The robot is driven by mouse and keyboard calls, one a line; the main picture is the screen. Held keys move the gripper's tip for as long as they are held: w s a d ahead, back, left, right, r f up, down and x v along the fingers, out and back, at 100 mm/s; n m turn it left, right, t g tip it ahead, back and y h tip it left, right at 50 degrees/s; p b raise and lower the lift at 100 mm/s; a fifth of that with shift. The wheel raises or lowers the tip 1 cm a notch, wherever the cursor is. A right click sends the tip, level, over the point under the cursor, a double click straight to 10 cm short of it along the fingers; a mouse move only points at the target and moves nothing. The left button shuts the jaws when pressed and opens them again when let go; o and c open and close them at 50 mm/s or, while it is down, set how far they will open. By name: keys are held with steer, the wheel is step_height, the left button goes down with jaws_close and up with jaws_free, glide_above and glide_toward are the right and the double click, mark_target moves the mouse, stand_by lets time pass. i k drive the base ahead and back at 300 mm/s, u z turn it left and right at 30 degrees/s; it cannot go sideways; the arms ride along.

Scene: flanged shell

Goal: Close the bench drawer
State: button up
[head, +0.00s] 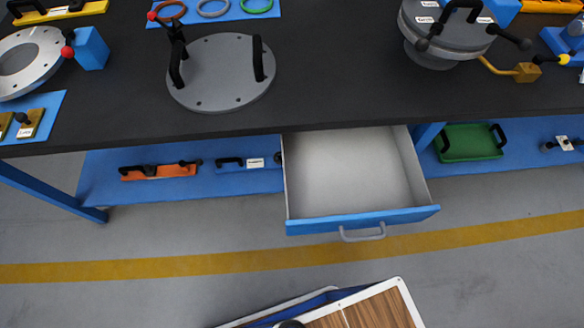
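The bench drawer (363,217) is pulled well out from under the dark bench top (330,85), below its middle. It has a blue front, light grey walls and an empty light floor. A grey bar handle (362,234) is on the outside of its front. My gripper is not in the head view, so its state does not show.
A round grey plate with black handles (221,75) lies on the bench above the drawer's left side. A flanged shell (445,35) stands to the right. The lower blue shelf (110,165) holds an orange tool (158,172) and a green tray (468,142). Floor before the drawer is partly clear.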

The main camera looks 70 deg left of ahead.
mark_target(341, 180)
steer(key=u, duration=1.2)
steer(key=k, duration=0.35)
steer(key=z, duration=1.65)
steer(key=k, duration=1.25)
steer(key=u, duration=2.3)
steer(key=i, duration=0.5)
steer(key=z, duration=0.05)
